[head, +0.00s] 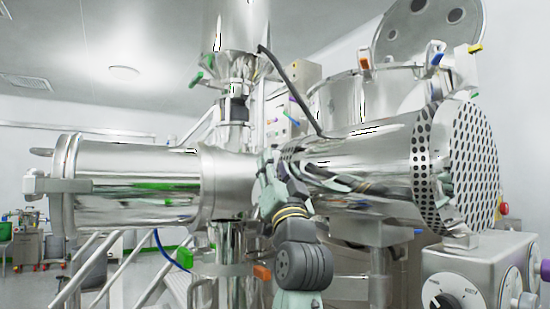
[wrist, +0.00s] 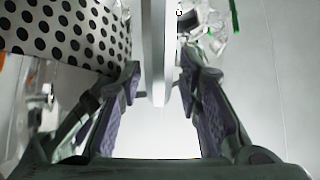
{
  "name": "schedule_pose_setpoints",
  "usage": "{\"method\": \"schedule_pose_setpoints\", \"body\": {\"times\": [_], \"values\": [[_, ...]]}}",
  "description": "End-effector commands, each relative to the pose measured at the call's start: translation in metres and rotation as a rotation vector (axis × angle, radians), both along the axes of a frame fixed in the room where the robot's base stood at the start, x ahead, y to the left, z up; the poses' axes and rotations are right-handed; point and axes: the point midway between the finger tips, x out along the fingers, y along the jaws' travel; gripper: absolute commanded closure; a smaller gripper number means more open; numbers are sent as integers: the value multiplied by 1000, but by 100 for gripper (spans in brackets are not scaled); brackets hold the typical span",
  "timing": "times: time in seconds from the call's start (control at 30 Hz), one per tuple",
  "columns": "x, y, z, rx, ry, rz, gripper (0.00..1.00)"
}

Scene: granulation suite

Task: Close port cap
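My gripper (wrist: 160,78) is open in the wrist view, with its two dark fingers spread apart. A pale, thin plate (wrist: 158,45) comes down edge-on between the fingers, with a gap on either side. It may be the port cap, but I cannot tell for sure. In the head view, a round grey lid (head: 428,25) with holes stands raised at the upper right. A perforated round end plate (head: 470,165) faces right on the steel cylinder. My gripper cannot be made out in the head view; my arm rises in the lower middle.
A perforated drum wall (wrist: 65,35) is close on the left in the wrist view. A horizontal steel cylinder (head: 140,185) extends left in the head view. A control box (head: 465,270) with a dial stands at the lower right. A stair rail (head: 90,265) is at the lower left.

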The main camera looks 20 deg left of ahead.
Motion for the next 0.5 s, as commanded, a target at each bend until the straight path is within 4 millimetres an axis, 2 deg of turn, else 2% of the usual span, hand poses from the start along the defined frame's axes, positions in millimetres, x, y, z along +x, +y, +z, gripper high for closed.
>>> {"method": "schedule_pose_setpoints", "body": {"times": [0.37,0.5], "values": [[4,3,4,1,-1,0,68],[4,3,4,1,-1,0,78]]}}
